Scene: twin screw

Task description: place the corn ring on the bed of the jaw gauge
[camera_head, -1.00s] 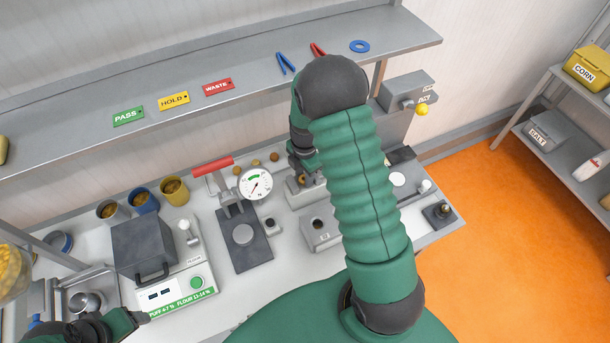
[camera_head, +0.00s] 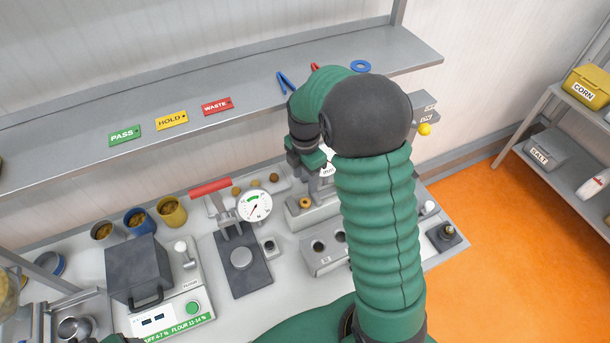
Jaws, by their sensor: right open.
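A small golden ring (camera_head: 305,203), which looks like the corn ring, sits on the grey block of a gauge (camera_head: 320,213) right of the dial press. This gauge looks like the jaw gauge, and its right side is hidden behind my right arm. My right gripper (camera_head: 308,172) is open above and behind the ring, apart from it; its fingers are small and partly hidden by its own wrist. Of my left arm only a dark green sliver shows at the bottom left edge, so its jaws cannot be made out.
A dial press (camera_head: 254,207) with a red lever stands left of the gauge. A grey block with dark holes (camera_head: 325,250) lies in front. Several golden pieces (camera_head: 255,184) lie behind the dial. Three cups (camera_head: 171,212) and a grey box (camera_head: 138,272) stand left. A shelf (camera_head: 60,145) runs above.

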